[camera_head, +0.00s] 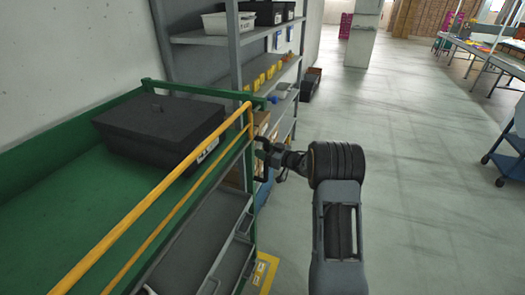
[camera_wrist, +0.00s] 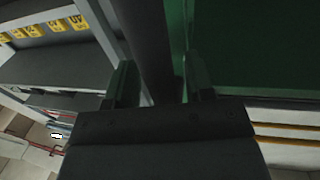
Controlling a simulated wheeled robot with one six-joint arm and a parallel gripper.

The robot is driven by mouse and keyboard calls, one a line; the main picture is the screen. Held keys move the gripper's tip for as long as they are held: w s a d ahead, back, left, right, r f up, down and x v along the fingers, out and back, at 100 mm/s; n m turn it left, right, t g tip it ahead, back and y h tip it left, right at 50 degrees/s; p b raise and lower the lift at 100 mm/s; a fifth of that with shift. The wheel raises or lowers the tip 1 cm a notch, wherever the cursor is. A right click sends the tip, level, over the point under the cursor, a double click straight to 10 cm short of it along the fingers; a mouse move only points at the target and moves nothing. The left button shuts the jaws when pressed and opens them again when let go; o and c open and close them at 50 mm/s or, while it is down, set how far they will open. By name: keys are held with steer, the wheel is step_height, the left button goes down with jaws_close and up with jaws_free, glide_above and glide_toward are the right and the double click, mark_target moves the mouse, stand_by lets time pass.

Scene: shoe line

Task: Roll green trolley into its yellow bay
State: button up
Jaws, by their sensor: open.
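The green trolley (camera_head: 75,190) fills the left of the head view, with a green rimmed top, a yellow rail (camera_head: 160,192) along its near side and grey drawers (camera_head: 205,240) below. Its wheels are out of sight. A yellow floor marking (camera_head: 262,272) shows beside its lower right side; the rest of the bay is hidden or out of view. My gripper (camera_head: 266,158) is by the trolley's far right corner. In the wrist view, my open fingers (camera_wrist: 160,88) straddle a dark upright post (camera_wrist: 146,40), beside a green panel (camera_wrist: 250,45). I cannot tell whether they touch it.
A black lidded box (camera_head: 160,128) sits on the trolley top. A grey shelf rack (camera_head: 205,38) with bins stands against the wall just beyond the trolley. A blue cart (camera_head: 510,150) stands at the right edge. The grey floor (camera_head: 420,190) between is clear.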

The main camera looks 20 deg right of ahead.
steer(key=b+v, duration=0.2)
steer(key=v, duration=1.1)
